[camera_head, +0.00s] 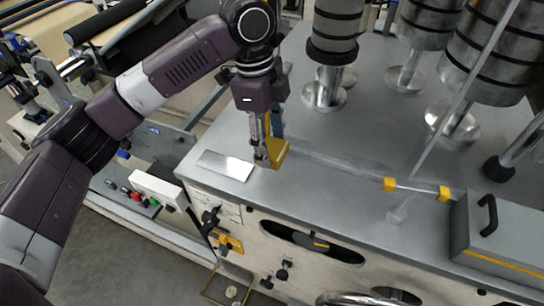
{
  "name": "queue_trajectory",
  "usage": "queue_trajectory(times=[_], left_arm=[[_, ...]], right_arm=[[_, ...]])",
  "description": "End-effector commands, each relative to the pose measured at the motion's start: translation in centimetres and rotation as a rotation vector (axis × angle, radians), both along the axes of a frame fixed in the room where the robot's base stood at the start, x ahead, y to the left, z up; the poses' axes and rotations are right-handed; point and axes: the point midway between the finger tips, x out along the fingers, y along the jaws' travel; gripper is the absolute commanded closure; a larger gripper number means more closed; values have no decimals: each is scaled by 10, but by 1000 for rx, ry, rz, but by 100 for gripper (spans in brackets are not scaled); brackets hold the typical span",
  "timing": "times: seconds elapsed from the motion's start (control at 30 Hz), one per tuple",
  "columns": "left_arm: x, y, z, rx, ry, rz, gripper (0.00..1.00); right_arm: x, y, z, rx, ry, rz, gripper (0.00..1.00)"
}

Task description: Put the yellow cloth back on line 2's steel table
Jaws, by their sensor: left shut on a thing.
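The yellow cloth (278,152) is a small yellow piece at the fingertips of my left gripper (266,150). The gripper points down and is shut on the cloth, just at or above the grey steel table top (330,205). I cannot tell whether the cloth touches the table. The fingers partly hide it. My right gripper is not in view.
A flat pale plate (225,165) lies left of the cloth. A rod with yellow ends (416,188) and a grey box with a black handle (500,235) are to the right. Large metal rollers (486,50) stand at the back. The table's middle is mostly clear.

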Motion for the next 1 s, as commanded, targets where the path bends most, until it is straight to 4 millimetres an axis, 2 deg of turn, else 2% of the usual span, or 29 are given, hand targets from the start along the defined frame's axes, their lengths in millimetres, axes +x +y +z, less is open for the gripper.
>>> queue_trajectory(times=[0.03, 0.1, 0.27, 0.5, 0.6, 1.0], left_arm=[[6, -2, 2, 1, 1, 2, 71], [4, -1, -12, 1, 3, 0, 71], [4, -1, -24, 0, 1, 0, 71], [3, -1, -61, 1, 3, 2, 71], [7, -2, -67, 0, 1, 1, 71], [7, -3, -74, 0, 1, 0, 71]], right_arm=[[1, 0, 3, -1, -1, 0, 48], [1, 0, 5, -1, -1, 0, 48], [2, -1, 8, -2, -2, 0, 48], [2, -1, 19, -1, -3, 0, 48], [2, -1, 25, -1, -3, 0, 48], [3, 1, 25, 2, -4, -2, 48]])
